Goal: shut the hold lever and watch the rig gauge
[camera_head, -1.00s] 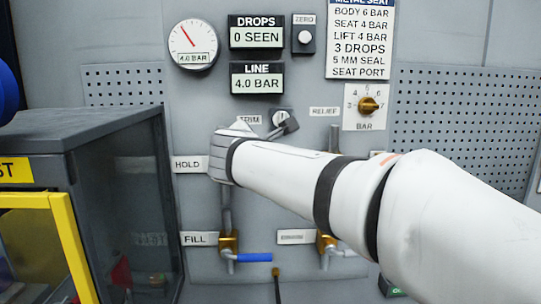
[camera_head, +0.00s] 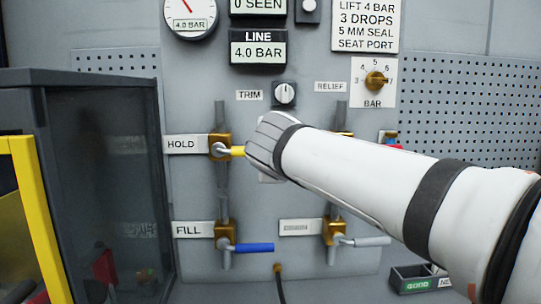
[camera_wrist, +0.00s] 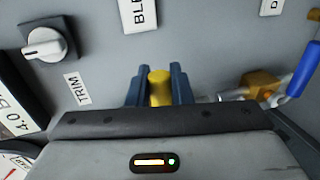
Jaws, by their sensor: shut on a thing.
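The hold lever (camera_head: 238,151) has a yellow handle on a brass valve beside the HOLD label. Its visible part points right, across the vertical pipe. My gripper (camera_wrist: 159,88) is shut on the yellow handle, one blue-grey finger on each side in the wrist view. In the head view my white wrist hides the handle's outer end and the fingertips. The round rig gauge (camera_head: 191,17) is cut off at the top and reads 4.0 BAR. The LINE display (camera_head: 257,49) also reads 4.0 BAR.
Below are the blue FILL lever (camera_head: 253,248) and a grey lever (camera_head: 365,242). The TRIM knob (camera_head: 285,94) sits above my wrist; the BAR knob (camera_head: 375,81) is upper right. A dark cabinet (camera_head: 110,170) with a yellow frame stands close on the left.

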